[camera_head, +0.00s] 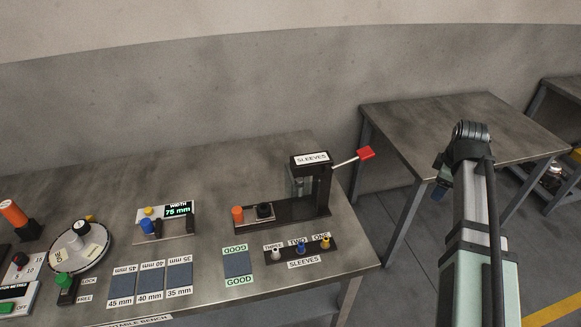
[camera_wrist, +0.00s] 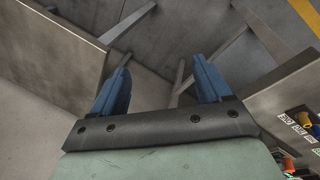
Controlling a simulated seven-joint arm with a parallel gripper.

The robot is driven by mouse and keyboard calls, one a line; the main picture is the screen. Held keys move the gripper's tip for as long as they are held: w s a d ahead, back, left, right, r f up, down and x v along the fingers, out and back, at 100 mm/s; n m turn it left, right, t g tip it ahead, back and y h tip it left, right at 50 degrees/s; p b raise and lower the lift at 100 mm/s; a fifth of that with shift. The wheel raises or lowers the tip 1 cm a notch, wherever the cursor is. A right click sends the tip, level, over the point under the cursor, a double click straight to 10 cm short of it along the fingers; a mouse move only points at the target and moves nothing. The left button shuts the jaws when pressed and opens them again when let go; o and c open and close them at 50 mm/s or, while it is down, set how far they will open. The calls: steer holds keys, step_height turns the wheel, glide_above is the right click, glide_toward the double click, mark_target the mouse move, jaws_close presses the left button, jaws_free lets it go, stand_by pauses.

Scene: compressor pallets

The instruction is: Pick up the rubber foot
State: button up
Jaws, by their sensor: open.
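My gripper (camera_wrist: 163,82) is open, with its two blue fingers spread and nothing between them; floor and table legs show beyond. In the head view the gripper (camera_head: 438,191) hangs at the right, beyond the bench's right edge, well apart from everything on it. No thing is clearly recognisable as the rubber foot. A small black round part (camera_head: 264,210) sits on the base of the sleeves press, beside an orange cylinder (camera_head: 237,214); I cannot tell whether it is the foot.
The sleeves press (camera_head: 325,190) has a red-tipped lever (camera_head: 365,153) sticking out right. In front are a sleeve rack (camera_head: 301,250), a GOOD pad (camera_head: 237,264) and several size pads. A width gauge (camera_head: 166,222) and a round dial (camera_head: 80,249) stand left. Another table (camera_head: 460,120) is nearly bare.

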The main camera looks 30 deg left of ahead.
steer(key=a+r+n+t, duration=0.1)
steer(key=a+r+n, duration=0.1)
steer(key=a+r, duration=0.45)
steer(key=a+r+n+t, duration=0.1)
steer(key=a+r, duration=0.2)
steer(key=r, duration=0.6)
steer(key=s+a+f+y, duration=0.1)
steer(key=s+a, duration=0.3)
steer(key=a, duration=0.8)
steer(key=s+a+f+m+g+y, duration=0.1)
steer(key=s+a, duration=0.3)
steer(key=a, duration=0.7)
steer(key=s+a+f+y, duration=0.1)
steer(key=s+a, duration=0.2)
steer(key=a, duration=0.9)
steer(key=m+g+y, duration=0.1)
steer(key=m+g, duration=0.2)
glide_toward(80, 225)
steer(key=x, duration=0.4)
steer(key=shift+w+a+r, duration=0.15)
steer(key=shift+a+r, duration=0.05)
steer(key=shift+a, duration=0.05)
steer(key=shift+s+d+x, duration=0.1)
steer(key=shift+x, duration=1.25)
steer(key=shift+s+d+x, duration=0.1)
steer(key=shift+s+x, duration=0.05)
steer(key=shift+x, duration=1.15)
steer(key=shift+w+f, duration=0.1)
